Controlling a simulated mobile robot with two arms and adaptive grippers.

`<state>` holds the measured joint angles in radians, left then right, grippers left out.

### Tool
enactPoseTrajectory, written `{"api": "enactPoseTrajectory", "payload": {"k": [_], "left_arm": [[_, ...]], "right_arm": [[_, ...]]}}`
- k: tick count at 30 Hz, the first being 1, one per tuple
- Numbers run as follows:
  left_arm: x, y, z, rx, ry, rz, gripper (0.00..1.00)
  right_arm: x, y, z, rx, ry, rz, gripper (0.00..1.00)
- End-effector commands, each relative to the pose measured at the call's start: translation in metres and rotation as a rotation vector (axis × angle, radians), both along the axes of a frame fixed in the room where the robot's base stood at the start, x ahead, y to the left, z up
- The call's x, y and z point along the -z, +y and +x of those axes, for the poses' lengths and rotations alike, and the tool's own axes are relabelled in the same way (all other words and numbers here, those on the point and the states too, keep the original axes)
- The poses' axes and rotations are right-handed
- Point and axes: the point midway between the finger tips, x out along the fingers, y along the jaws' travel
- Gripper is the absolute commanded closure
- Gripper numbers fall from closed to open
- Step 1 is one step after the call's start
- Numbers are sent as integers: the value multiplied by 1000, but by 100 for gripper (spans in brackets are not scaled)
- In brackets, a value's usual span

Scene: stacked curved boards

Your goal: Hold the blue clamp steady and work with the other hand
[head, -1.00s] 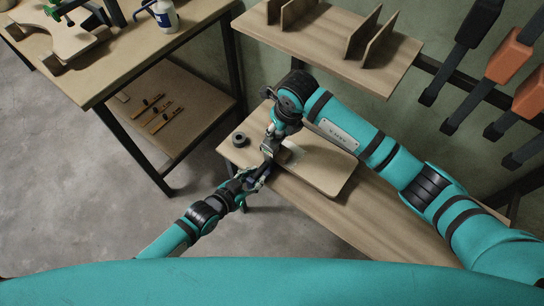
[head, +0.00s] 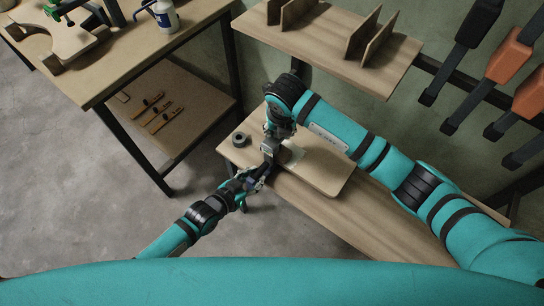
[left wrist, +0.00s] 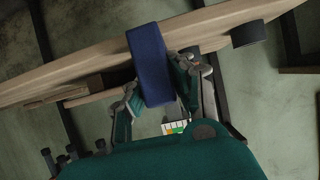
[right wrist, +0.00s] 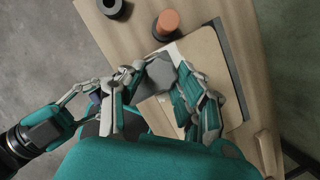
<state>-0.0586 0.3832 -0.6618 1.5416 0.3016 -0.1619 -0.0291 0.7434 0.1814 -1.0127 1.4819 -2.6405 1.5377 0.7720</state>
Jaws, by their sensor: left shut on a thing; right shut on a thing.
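The blue clamp (left wrist: 150,62) is a thick dark blue bar in the left wrist view, beside the edge of a wooden board. My left gripper (left wrist: 158,92) is shut on it, one finger on each side. In the head view my left gripper (head: 257,180) is at the near left corner of the low bench. A small part of the clamp shows in the right wrist view (right wrist: 97,97). My right gripper (right wrist: 160,82) is shut on a grey piece (right wrist: 158,72), partly hidden by the fingers. In the head view my right gripper (head: 270,155) is just above the left one, close to it.
A pale curved board (head: 325,172) lies on the low bench (head: 345,209). A dark ring (head: 241,139) and a brown cylinder (right wrist: 167,22) stand there. A wooden shelf (head: 330,50) with upright boards is behind. A worktable (head: 110,70) stands left. Floor at left is clear.

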Motion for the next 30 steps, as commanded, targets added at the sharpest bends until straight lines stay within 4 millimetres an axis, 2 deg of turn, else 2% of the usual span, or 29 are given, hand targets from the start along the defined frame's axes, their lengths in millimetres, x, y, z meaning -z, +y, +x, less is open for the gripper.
{"api": "enactPoseTrajectory", "payload": {"k": [10,16,23,30], "left_arm": [[4,1,-3,1,8,6,100],[4,1,-3,2,9,6,100],[4,1,-3,1,10,7,100],[4,1,-3,1,10,7,100]], "right_arm": [[-2,1,2,64,-6,1,90],[-2,1,2,207,-6,1,90],[-2,1,2,215,-6,2,90],[-3,2,2,371,-7,3,90]]}}
